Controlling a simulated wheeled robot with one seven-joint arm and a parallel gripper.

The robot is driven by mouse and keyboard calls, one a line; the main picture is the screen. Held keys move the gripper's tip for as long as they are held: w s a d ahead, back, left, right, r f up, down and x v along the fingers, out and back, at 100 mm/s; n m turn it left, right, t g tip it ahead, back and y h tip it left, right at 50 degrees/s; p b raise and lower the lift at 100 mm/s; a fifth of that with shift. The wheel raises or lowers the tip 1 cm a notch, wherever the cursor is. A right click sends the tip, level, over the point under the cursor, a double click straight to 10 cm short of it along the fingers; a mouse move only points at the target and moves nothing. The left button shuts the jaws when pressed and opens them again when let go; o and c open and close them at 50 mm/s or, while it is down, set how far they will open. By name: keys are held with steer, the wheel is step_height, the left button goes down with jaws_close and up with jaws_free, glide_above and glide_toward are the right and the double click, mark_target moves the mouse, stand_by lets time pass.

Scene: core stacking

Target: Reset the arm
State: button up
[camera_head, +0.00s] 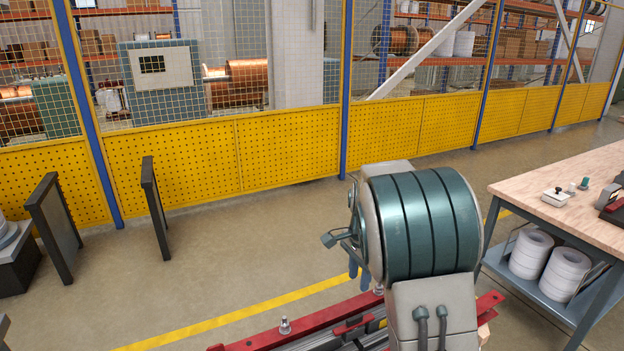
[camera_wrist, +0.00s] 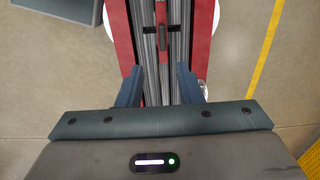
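My arm (camera_head: 425,225) stands in the lower middle of the head view, with a large teal ribbed joint. My gripper (camera_head: 359,275) shows only in part behind it, with blue fingertips pointing down. In the wrist view my gripper (camera_wrist: 159,75) has its two blue fingers spread apart, with nothing between them. Below the fingers runs a red-edged frame with a grey grooved track (camera_wrist: 160,35). In the head view this red frame (camera_head: 310,324) lies under my gripper, partly hidden by my arm. I cannot tell the exact height of the fingers above it.
A wooden-topped workbench (camera_head: 560,190) stands at the right, with small items on top and white rolls (camera_head: 531,254) on its lower shelf. Dark upright panels (camera_head: 154,207) stand at the left. A yellow mesh fence (camera_head: 290,147) closes off the back. Floor between is clear.

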steer(key=s+r+n+t, duration=0.1)
steer(key=s+r+n, duration=0.2)
steer(key=s, duration=1)
steer(key=s+r+n+t, duration=0.1)
steer(key=s+r+n, duration=0.2)
steer(key=s+n, duration=0.7)
steer(key=shift+s+t, duration=0.4)
steer(key=shift+s, duration=1)
steer(key=shift+r, duration=0.1)
